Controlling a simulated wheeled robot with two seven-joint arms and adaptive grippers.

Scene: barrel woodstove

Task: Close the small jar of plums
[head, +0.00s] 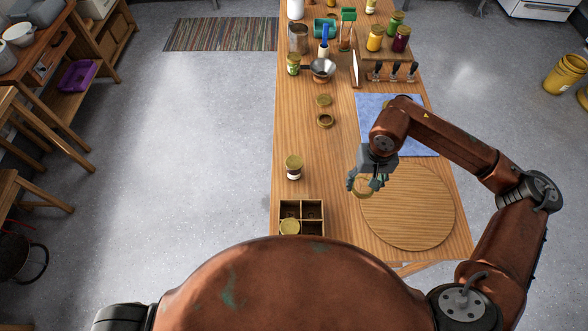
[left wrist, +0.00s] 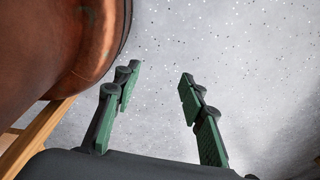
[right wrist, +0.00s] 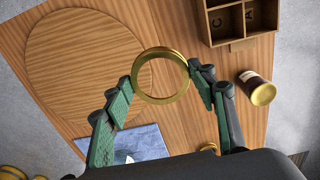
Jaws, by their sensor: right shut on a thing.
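My right gripper (head: 365,183) is shut on a gold ring-shaped jar band (right wrist: 160,101), held over the near right of the table. Wood shows through the band's open middle in the right wrist view. My left gripper (left wrist: 160,76) is open and empty above the grey floor, outside the head view.
A divided wooden box (head: 302,204) holds a gold-topped item (head: 290,227). A round wooden board (head: 408,208) and a blue cloth (head: 407,146) lie at right. A gold lid (head: 323,100) and a gold ring (head: 325,121) lie farther back. Several jars and a funnel (head: 322,69) crowd the far end.

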